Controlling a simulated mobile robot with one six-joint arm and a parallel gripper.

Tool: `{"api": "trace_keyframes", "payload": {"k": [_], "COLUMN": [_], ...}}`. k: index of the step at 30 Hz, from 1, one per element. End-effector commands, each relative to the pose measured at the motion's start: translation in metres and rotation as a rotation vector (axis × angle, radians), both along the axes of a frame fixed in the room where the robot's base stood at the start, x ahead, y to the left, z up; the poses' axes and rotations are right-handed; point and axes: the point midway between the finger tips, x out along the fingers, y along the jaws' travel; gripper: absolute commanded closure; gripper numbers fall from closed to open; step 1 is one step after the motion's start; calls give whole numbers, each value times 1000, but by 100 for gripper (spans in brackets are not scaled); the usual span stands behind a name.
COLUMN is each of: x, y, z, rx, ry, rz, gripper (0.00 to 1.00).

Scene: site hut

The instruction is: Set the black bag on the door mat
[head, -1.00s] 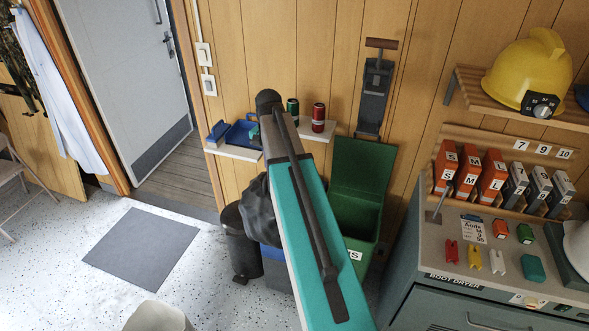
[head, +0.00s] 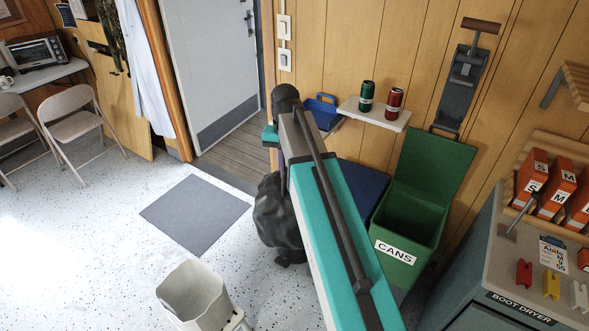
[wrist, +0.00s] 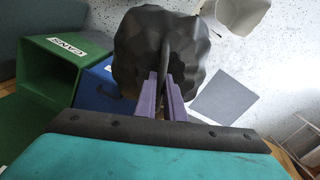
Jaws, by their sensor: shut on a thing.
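The black bag (head: 277,222) is a dark, lumpy sack hanging from my gripper, left of my arm in the head view. In the wrist view the bag (wrist: 155,45) fills the top middle. My gripper (wrist: 167,90) has its purple fingers shut on the bag's upright strap. In the head view my arm mostly hides the gripper. The door mat (head: 196,215) is a flat grey mat on the floor before the doorway, left of the bag. It also shows in the wrist view (wrist: 226,98), right of the bag. The mat's top looks bare.
A pale open bin (head: 192,292) stands on the floor in front of the mat. The green CANS bin (head: 408,240) and a blue bin (head: 362,185) stand along the wall. A shelf (head: 373,113) holds two cans. Folding chairs (head: 80,127) stand far left; floor around the mat is clear.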

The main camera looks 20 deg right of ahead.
Motion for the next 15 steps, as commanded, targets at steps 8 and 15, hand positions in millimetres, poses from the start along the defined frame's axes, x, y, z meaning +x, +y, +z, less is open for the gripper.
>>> {"api": "trace_keyframes", "payload": {"k": [8,15], "x": [0,0], "y": [12,17], "z": [-36,-50], "rx": [-1,0], "ry": [-1,0], "rz": [42,61], "gripper": [100,100]}}
